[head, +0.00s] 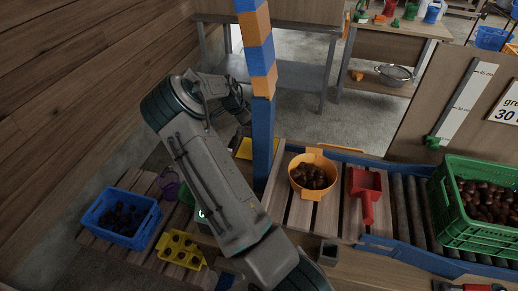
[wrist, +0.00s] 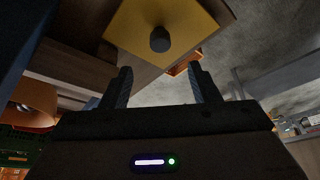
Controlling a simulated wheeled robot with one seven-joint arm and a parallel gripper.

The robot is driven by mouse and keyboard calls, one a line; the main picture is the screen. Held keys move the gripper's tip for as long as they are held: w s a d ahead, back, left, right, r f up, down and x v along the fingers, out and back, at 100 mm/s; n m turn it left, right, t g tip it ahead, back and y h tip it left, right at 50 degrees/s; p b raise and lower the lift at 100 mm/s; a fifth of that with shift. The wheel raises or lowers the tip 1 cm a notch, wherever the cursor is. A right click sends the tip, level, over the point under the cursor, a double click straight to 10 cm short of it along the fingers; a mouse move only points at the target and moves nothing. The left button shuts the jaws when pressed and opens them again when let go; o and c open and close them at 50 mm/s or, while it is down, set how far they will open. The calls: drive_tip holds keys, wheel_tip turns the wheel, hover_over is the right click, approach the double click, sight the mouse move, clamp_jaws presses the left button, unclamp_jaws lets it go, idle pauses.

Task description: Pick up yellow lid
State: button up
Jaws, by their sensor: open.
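The yellow lid (wrist: 130,25) is a flat square plate with a dark round knob (wrist: 160,39) in its middle. It shows at the top of the wrist view. In the head view a yellow patch that looks like the lid (head: 244,149) shows behind my arm, partly hidden by the blue post. My gripper (wrist: 160,80) is open in the wrist view, with nothing between its fingers. The knob lies ahead of the gap between the fingertips, apart from them. My fingertips are not clear in the head view.
A post (head: 263,140) with blue and orange blocks stands close beside my arm. An orange colander (head: 313,158) of chestnuts and a red scoop (head: 366,195) are on a slatted top to the right. A blue crate (head: 140,235) and yellow tray (head: 180,249) stand lower left. A green crate (head: 460,228) is far right.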

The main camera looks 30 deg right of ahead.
drive_tip(key=p+x, duration=0.2)
drive_tip(key=x, duration=0.9)
drive_tip(key=shift+a, duration=0.1)
drive_tip(key=c, duration=1.1)
